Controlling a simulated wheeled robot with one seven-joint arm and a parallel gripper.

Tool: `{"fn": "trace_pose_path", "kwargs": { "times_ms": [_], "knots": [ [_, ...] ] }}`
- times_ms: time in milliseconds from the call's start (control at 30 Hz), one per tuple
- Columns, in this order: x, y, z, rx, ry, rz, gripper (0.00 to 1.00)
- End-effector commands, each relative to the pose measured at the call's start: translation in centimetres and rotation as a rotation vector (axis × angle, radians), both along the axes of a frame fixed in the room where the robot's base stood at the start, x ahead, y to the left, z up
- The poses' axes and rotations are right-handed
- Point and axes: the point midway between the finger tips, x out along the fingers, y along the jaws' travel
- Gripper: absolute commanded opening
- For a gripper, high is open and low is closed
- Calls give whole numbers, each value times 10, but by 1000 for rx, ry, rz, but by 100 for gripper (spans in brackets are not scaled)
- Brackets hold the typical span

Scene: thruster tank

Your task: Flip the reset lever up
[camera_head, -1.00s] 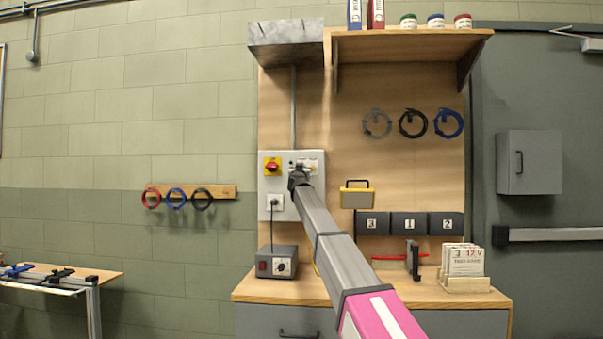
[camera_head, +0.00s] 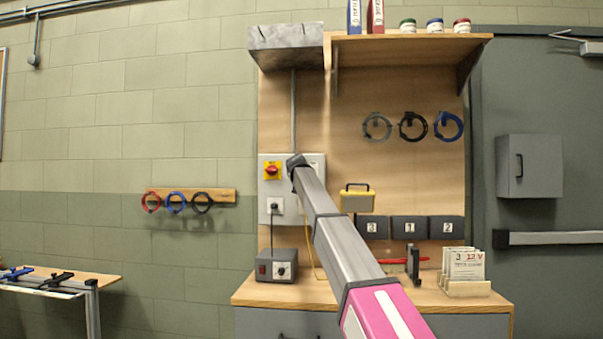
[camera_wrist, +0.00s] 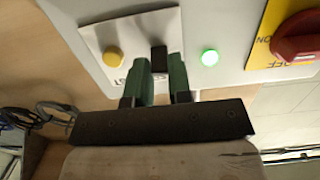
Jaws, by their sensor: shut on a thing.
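The reset lever (camera_wrist: 158,58) shows in the wrist view as a short black piece on a pale plate (camera_wrist: 110,35) of the control panel. My gripper (camera_wrist: 161,70) is shut on it, with one greenish finger on each side. In the head view my arm reaches the upper part of the grey panel (camera_head: 308,207). The end of my arm hides the lever and the fingers there. A green lamp (camera_wrist: 209,57) is lit beside the plate.
A yellow button (camera_wrist: 113,57) sits on the plate close to my fingers. A red rotary switch (camera_head: 271,171) on yellow is beside my arm's end. A plug (camera_head: 273,206) sits below it. A grey metal box (camera_head: 287,45) is above.

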Motion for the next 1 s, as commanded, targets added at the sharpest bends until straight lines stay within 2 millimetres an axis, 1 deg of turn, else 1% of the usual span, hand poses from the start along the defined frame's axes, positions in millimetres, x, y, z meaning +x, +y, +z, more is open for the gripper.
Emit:
{"fn": "trace_pose_path", "kwargs": {
  "times_ms": [200,400,933,967,1000],
  "knots": [
    [3,1,6,4,105,0,0],
    [3,0,7,6,164,0,0],
    [3,0,7,7,186,0,0],
    [3,0,7,7,186,0,26],
    [3,0,7,7,185,0,39]
  ]
}}
